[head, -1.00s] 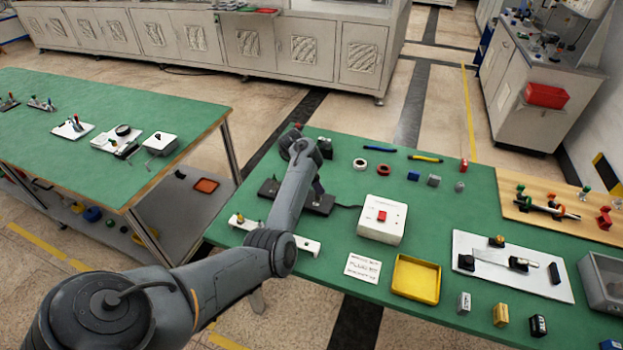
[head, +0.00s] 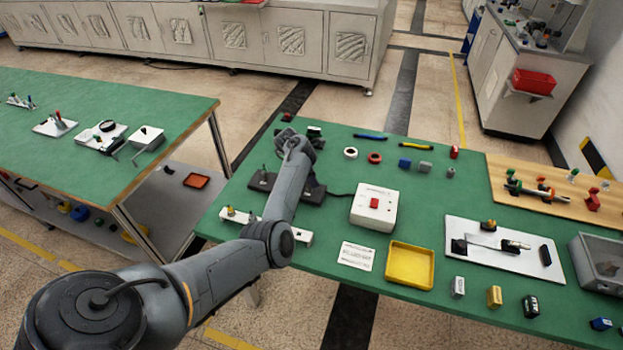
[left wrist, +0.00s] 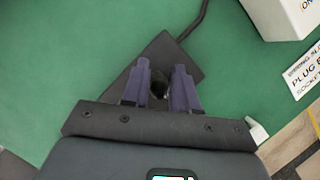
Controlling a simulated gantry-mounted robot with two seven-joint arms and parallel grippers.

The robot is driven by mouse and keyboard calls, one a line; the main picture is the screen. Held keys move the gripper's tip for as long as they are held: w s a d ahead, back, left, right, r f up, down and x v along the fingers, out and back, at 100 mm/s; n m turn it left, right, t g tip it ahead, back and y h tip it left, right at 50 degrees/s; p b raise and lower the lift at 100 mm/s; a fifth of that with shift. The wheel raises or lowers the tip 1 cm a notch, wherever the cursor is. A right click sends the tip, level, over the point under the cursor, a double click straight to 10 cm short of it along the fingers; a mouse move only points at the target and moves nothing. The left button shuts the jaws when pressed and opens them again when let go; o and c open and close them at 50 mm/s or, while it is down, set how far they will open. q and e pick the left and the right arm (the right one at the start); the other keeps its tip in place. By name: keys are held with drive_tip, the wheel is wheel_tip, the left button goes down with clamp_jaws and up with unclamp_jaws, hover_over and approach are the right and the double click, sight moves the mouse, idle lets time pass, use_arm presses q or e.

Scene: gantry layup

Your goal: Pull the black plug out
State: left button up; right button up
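The dark socket base (head: 262,182) lies on the green bench, and a cord runs from it to a white box. It also shows in the left wrist view (left wrist: 183,70). My left gripper (left wrist: 161,80) points down over this base, its two purple fingers on either side of a small black piece (left wrist: 159,88), which looks like the black plug. The fingers stand apart with this piece between them; I cannot tell whether they press on it. In the head view my left arm hides the plug and most of the gripper. My right gripper is not in view.
The white box (head: 389,206) with a red button stands right of the base. A white strip (head: 238,217) lies in front, partly behind my arm. A printed card (head: 356,256) and a yellow tray (head: 410,281) are near the front edge. Small blocks and pens lie behind.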

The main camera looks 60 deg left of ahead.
use_arm(q)
drive_tip(key=shift+c, duration=1.1)
drive_tip(key=o, duration=0.3)
clamp_jaws()
drive_tip(key=shift+r+p, duration=1.45)
drive_tip(key=shift+p, duration=0.15)
drive_tip(key=shift+r+p, duration=1.7)
drive_tip(key=shift+p, duration=0.35)
